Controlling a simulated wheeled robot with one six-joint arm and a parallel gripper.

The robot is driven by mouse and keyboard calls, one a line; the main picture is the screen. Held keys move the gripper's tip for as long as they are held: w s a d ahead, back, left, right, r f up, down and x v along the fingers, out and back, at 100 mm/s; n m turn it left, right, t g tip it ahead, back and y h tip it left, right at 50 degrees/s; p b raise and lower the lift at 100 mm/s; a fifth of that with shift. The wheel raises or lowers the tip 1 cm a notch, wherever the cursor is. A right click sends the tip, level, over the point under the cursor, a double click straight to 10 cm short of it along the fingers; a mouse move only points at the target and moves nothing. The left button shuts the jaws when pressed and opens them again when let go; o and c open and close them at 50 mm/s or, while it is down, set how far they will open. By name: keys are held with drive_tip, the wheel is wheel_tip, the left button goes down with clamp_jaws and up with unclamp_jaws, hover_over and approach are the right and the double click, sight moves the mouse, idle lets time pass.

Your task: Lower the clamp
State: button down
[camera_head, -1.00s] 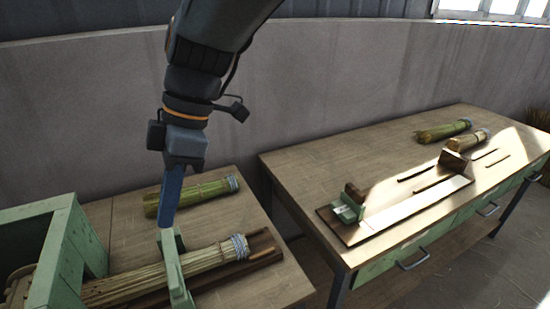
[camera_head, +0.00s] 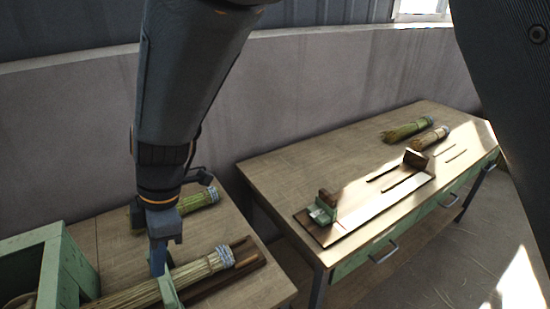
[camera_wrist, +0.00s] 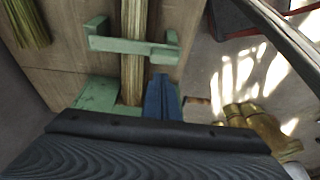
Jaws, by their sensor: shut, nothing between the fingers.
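The green clamp (camera_head: 170,292) crosses the straw bundle (camera_head: 205,267) on the left table. In the wrist view its bar (camera_wrist: 130,46) lies across the bundle (camera_wrist: 133,20), with a raised piece at each end. My gripper (camera_head: 158,271) points down at the clamp, its blue fingers shut and empty. In the wrist view the fingertips (camera_wrist: 161,77) are just below the bar's right half, beside the bundle. I cannot tell whether they touch the clamp. The clamp's lower part is cut off in the head view.
A green box frame (camera_head: 55,265) stands left of the clamp. Another bundle (camera_head: 197,201) lies behind, partly hidden by my arm. The right table (camera_head: 270,170) holds a board with a green-and-brown fixture (camera_head: 324,207) and two bundles (camera_head: 407,130). A gap separates the tables.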

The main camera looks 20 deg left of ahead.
sight(169, 295)
drive_tip(key=shift+d+f+p, duration=0.2)
drive_tip(key=shift+f+p, duration=0.35)
drive_tip(key=shift+f, duration=1.1)
drive_tip(key=shift+f, duration=0.1)
drive_tip(key=b, duration=0.1)
drive_tip(key=f+b, duration=0.1)
drive_tip(key=b, duration=0.1)
drive_tip(key=d+f+b, duration=0.1)
drive_tip(key=shift+s+f+b, duration=0.1)
drive_tip(key=shift+s+b, duration=0.2)
drive_tip(key=shift+s+d, duration=0.1)
drive_tip(key=shift+d, duration=0.05)
